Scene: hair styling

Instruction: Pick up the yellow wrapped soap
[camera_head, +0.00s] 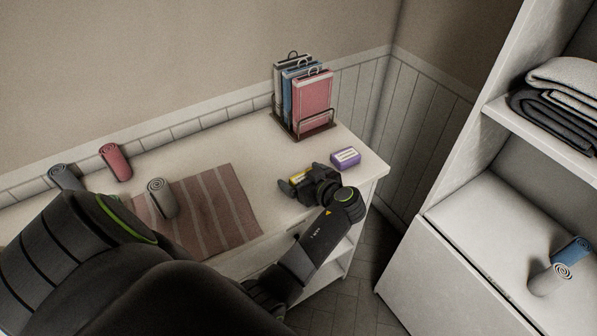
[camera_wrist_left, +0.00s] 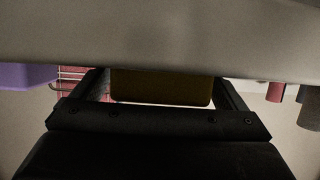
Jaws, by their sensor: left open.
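The yellow wrapped soap (camera_head: 298,177) lies on the white tabletop near its right end, partly hidden by my left gripper (camera_head: 301,180). In the left wrist view the soap (camera_wrist_left: 160,88) looks dark yellow and sits between the two fingers of my left gripper (camera_wrist_left: 163,84). The fingers are open, one at each side, with a narrow gap showing at the soap's edges. A purple wrapped soap (camera_head: 345,157) lies just right of the gripper, and it also shows at the left wrist view's left edge (camera_wrist_left: 25,76). My right gripper is not in view.
A wire rack (camera_head: 301,127) with pink, blue and grey items stands behind. A striped pink mat (camera_head: 215,205) and rolled towels (camera_head: 115,162) lie to the left. A white shelf unit (camera_head: 470,215) with folded and rolled towels stands right, across a floor gap.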

